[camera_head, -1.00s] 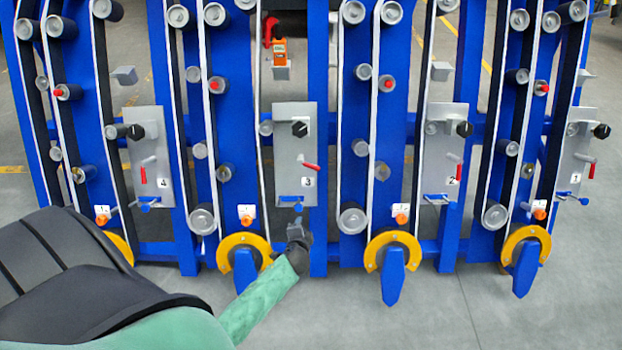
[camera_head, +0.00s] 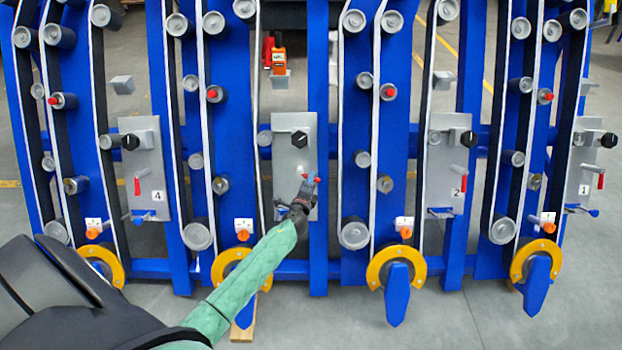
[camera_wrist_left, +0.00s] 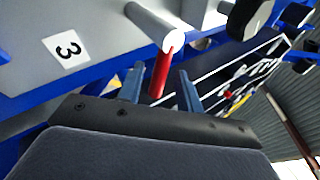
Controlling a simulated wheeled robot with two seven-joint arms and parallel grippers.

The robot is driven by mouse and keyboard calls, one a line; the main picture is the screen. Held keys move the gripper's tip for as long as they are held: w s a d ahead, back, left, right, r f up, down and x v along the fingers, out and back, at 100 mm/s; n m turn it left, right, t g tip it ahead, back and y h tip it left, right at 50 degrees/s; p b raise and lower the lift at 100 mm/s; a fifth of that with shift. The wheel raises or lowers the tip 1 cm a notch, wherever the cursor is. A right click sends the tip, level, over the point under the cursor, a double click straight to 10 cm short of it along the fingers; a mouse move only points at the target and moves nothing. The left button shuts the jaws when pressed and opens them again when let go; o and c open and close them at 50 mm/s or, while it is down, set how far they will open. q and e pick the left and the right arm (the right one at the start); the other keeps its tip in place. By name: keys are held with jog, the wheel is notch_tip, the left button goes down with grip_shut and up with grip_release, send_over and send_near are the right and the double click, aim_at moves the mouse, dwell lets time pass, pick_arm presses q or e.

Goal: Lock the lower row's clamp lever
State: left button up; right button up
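My left gripper (camera_head: 310,183) is at the grey panel numbered 3 (camera_head: 291,135), in front of its lower half. In the left wrist view, the gripper (camera_wrist_left: 161,88) is open, with one finger on each side of a red-handled clamp lever (camera_wrist_left: 160,72). Gaps show between the lever and both fingers. The lever hangs from a grey cylindrical post (camera_wrist_left: 152,26). In the head view only a bit of this red lever (camera_head: 317,180) shows beside the gripper; the rest is hidden. My right gripper is in no view.
Similar panels numbered 4 (camera_head: 145,160), 2 (camera_head: 447,150) and 1 (camera_head: 583,160) carry red levers and black knobs. Blue uprights, rollers and pale belts stand close around them. Yellow rings with blue handles (camera_head: 397,294) sit below. The floor in front is clear.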

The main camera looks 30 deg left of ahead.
pick_arm(q)
jog(key=shift+x, duration=1.1)
jog(key=shift+d, duration=0.1)
jog(key=shift+c, duration=0.3)
grip_shut()
